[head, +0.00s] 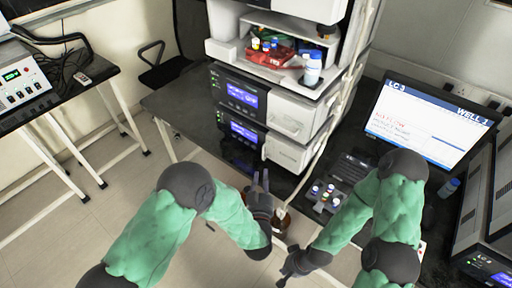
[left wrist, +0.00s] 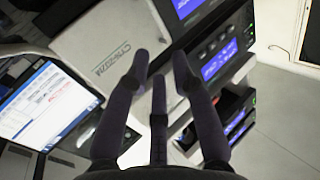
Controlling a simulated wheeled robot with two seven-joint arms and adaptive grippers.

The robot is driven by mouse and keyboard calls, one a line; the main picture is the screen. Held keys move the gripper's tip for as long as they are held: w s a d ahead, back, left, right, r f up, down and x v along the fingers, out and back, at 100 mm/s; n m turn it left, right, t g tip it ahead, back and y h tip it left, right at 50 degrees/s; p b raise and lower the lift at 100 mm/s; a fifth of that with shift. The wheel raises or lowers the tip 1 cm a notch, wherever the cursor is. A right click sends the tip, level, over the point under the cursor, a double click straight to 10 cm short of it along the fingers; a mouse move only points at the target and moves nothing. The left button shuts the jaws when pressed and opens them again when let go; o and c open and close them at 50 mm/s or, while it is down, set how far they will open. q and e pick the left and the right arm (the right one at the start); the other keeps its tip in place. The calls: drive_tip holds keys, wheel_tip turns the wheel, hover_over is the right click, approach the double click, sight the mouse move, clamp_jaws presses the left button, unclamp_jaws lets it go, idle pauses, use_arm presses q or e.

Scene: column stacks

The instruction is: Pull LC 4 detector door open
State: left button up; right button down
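A column stack of instrument modules stands in the middle of the head view. Its upper module has a blue display (head: 242,95) and a white front panel (head: 291,115); the lower one has another blue display (head: 243,132) and white panel (head: 289,152). I cannot read which is the LC 4 detector. My left gripper (head: 260,182) is below and in front of the lower module, apart from it. In the left wrist view its fingers (left wrist: 160,75) are spread and empty, before a white lettered panel (left wrist: 113,50). My right gripper (head: 289,268) is low, near the bench's front edge; its fingers are unclear.
A monitor (head: 425,122) stands right of the stack. A bottle (head: 312,70) and red tray (head: 265,57) are on the stack. The floor at left is partly free.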

sight(264, 158)
use_arm(q)
drive_tip(key=w+b, duration=0.1)
drive_tip(key=w, duration=0.5)
drive_tip(key=w+b, duration=0.1)
drive_tip(key=w, duration=0.2)
drive_tip(key=shift+w+d+f+b, duration=0.1)
drive_tip(key=shift+w+d+b, duration=0.1)
drive_tip(key=shift+d+b, duration=0.1)
drive_tip(key=shift+w, duration=0.6)
clamp_jaws()
